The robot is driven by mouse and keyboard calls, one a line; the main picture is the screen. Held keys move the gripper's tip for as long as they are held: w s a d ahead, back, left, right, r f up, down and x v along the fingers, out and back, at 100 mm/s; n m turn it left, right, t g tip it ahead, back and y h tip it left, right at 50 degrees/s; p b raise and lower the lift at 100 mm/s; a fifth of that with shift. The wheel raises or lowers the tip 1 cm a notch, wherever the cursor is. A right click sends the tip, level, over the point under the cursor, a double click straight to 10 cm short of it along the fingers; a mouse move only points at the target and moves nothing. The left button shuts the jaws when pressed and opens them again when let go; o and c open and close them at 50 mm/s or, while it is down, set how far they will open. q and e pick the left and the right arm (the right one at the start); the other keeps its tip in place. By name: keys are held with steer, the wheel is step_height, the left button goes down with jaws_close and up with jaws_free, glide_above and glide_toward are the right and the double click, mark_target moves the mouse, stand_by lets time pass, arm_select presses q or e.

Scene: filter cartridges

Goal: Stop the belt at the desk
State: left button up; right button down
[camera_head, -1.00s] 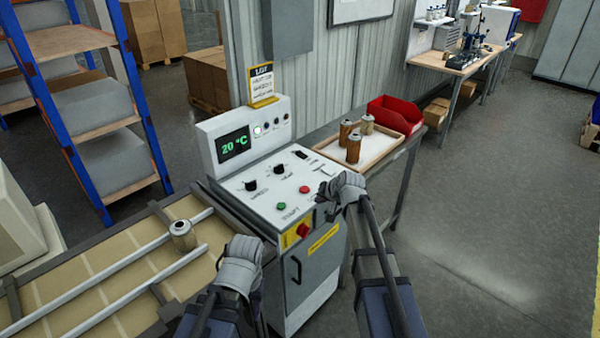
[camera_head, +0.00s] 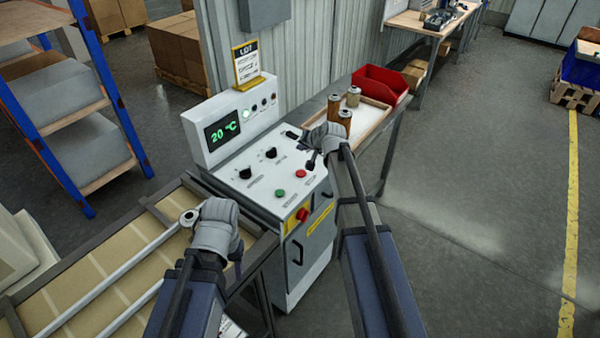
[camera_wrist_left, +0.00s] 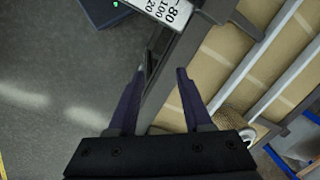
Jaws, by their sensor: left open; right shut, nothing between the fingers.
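The control desk (camera_head: 262,176) stands in the middle of the head view with a lit 20 °C display (camera_head: 221,131). Its top has a red button (camera_head: 300,174), a green button (camera_head: 280,193) and black knobs. A red switch on yellow (camera_head: 302,214) is on the front. My right gripper (camera_head: 313,160) is shut and empty over the desk top's right part, beyond the red button; contact cannot be told. My left gripper (camera_wrist_left: 160,74) is open and empty near the belt's edge. The belt (camera_head: 95,275) carries a cartridge (camera_head: 188,216), partly hidden by my left gripper in the head view.
A tray (camera_head: 372,126) with several cartridges and a red bin (camera_head: 382,86) stand on a table behind the desk. A blue-framed shelf (camera_head: 110,95) is at the left. The floor at the right (camera_head: 470,210) is clear up to a yellow line (camera_head: 572,200).

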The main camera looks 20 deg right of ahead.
mark_target(302, 175)
steer(key=shift+f, duration=0.15)
step_height(302, 175, down, 9)
steer(key=b, duration=0.8)
steer(key=shift+r+b, duration=0.2)
steer(key=shift+b, duration=0.2)
stand_by(1.2)
steer(key=shift+f+b, duration=0.4)
